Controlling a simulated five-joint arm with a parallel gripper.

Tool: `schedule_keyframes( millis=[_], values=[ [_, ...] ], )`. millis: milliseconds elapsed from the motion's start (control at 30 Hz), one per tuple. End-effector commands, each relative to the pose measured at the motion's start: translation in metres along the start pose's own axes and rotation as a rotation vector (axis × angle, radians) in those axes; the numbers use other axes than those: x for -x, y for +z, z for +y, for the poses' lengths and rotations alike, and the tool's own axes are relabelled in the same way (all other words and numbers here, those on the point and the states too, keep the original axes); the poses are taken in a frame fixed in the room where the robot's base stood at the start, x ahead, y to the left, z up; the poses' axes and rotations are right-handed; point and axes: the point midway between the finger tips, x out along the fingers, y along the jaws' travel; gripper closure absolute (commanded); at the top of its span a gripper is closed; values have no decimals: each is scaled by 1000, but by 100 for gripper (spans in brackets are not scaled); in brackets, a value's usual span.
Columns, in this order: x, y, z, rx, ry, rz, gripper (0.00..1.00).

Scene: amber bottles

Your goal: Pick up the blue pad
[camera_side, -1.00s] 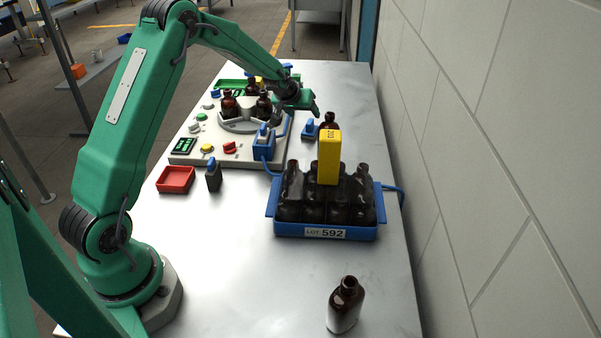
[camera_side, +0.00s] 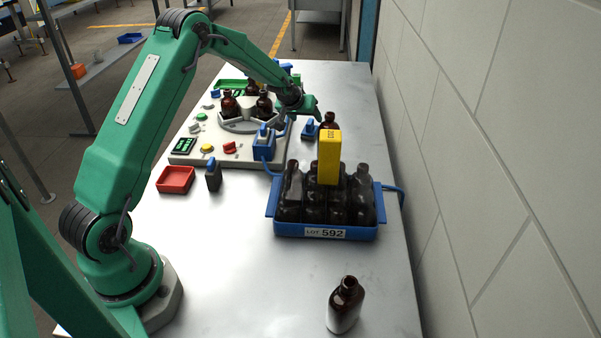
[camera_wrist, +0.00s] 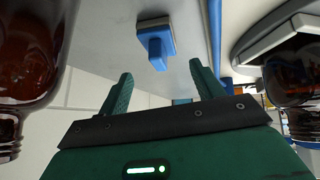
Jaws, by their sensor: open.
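The blue pad (camera_side: 310,129) is a small blue block with a raised grip and a grey underside. It lies on the metal table just right of the grey machine. In the wrist view the pad (camera_wrist: 155,46) shows beyond my fingertips, near the middle. My gripper (camera_side: 311,112) is just above and behind the pad in the side view. In the wrist view my gripper (camera_wrist: 162,85) has its two green fingers wide apart, with nothing between them and the pad not touched.
A brown bottle (camera_side: 329,121) stands close right of the pad. The grey machine (camera_side: 215,155), with a blue block (camera_side: 264,142) at its corner, is on the left. A blue crate (camera_side: 270,228) of dark bottles and a yellow box (camera_side: 329,157) stands nearer.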

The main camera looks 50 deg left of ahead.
Motion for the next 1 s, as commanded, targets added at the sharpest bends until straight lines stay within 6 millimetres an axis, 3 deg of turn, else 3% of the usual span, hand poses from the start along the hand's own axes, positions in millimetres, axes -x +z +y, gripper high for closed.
schedule_keyframes(
  millis=[600, 1000],
  values=[
    [-48, 2, -3, 0, -2, 0, 34],
    [-51, 2, -3, 0, -2, 0, 34]
  ],
)
